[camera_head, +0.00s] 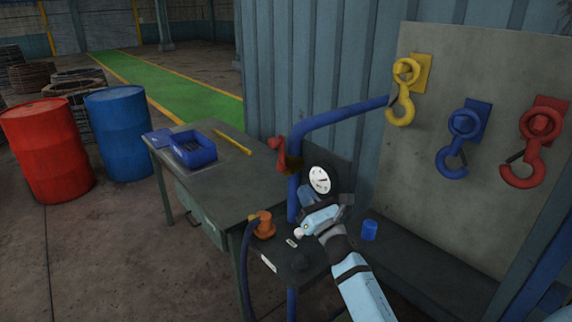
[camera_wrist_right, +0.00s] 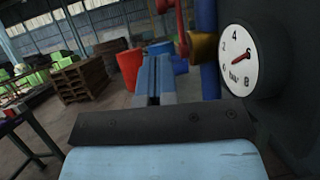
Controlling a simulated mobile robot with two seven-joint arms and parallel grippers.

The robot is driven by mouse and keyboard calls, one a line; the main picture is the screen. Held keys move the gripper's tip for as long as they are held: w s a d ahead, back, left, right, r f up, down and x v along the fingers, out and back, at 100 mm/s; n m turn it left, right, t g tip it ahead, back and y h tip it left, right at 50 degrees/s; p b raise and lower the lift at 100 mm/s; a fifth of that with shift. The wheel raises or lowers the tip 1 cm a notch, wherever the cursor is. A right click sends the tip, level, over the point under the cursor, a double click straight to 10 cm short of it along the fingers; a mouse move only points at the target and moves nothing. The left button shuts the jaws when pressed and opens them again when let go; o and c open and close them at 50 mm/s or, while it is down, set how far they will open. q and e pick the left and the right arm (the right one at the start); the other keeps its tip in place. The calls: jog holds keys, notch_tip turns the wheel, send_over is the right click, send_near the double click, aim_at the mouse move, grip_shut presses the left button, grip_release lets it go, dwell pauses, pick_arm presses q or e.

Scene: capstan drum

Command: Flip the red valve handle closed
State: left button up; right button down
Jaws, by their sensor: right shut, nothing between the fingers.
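The red valve handle (camera_head: 277,148) is beside the blue pipe, above the table's right end. In the right wrist view the red handle (camera_wrist_right: 183,28) hangs down at upper centre, beside a brass-coloured valve body (camera_wrist_right: 203,46) on the pipe. My right gripper (camera_head: 312,220) is below and to the right of the handle in the head view, in front of the pressure gauge. In the wrist view my right gripper (camera_wrist_right: 156,75) is shut and empty, its fingers below the handle and apart from it as far as I can tell. My left gripper is not in view.
The pressure gauge (camera_head: 320,180) stands close to my right gripper. The blue pipe (camera_head: 342,113) bends over beside it. A table (camera_head: 222,180) holds a blue bin (camera_head: 193,150). An orange fitting (camera_head: 264,225) and a blue cup (camera_head: 369,230) are nearby. Hooks hang on the panel (camera_head: 425,155).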

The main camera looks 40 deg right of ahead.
aim_at(276, 147)
jog(key=p+x, duration=0.4)
jog(key=x, duration=0.9)
jog(key=shift+w+r+p, duration=0.15)
jog(key=shift+w+p, duration=0.15)
jog(key=shift+w, duration=0.05)
jog(key=shift+d, duration=0.15)
